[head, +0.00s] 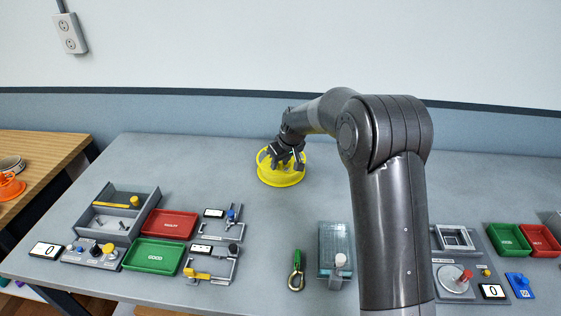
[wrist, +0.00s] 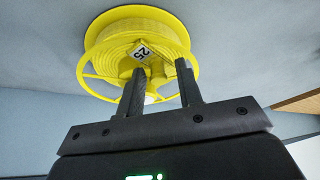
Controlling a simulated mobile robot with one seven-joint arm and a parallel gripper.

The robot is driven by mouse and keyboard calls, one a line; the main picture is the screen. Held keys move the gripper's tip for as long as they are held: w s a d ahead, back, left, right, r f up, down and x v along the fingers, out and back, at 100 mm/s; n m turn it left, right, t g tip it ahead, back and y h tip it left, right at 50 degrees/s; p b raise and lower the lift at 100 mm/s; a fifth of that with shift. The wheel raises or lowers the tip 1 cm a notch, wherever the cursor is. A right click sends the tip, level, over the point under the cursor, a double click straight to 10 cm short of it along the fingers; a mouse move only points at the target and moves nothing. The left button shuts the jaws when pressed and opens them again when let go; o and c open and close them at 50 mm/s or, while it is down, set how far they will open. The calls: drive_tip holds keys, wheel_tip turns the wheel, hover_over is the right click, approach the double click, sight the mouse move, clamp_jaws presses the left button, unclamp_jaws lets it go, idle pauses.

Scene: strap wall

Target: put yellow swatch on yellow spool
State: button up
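The yellow spool (head: 281,178) lies on the grey table towards the back in the head view. I cannot tell whether the fingers touch the spool. I cannot make out a separate yellow swatch.
A red tray (head: 169,224), a green tray (head: 153,256) and a grey compartment box (head: 112,222) stand at left. More trays stand at right. The table around the spool is clear.

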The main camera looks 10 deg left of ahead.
drive_tip(key=shift+o, duration=0.4)
drive_tip(key=shift+r, duration=0.1)
drive_tip(key=shift+d+r, duration=0.1)
drive_tip(key=shift+r, duration=0.25)
drive_tip(key=s+d+r+m, duration=0.1)
drive_tip(key=s+d+r, duration=0.25)
drive_tip(key=r, duration=0.25)
drive_tip(key=s+d+r+h, duration=0.1)
drive_tip(key=s+d+r, duration=0.1)
drive_tip(key=s+r, duration=0.25)
drive_tip(key=s+d+r+m, duration=0.1)
drive_tip(key=s+d+r, duration=0.25)
drive_tip(key=r, duration=0.25)
drive_tip(key=s+d+m, duration=0.2)
drive_tip(key=s+d, duration=0.2)
drive_tip(key=s, duration=0.6)
drive_tip(key=s+d+m+t+h, duration=0.1)
drive_tip(key=s+d, duration=0.4)
drive_tip(key=s, duration=0.5)
drive_tip(key=s+d+m+t+h, duration=0.1)
drive_tip(key=s+d+m, duration=0.2)
drive_tip(key=s, duration=0.8)
drive_tip(key=shift+d, duration=0.95)
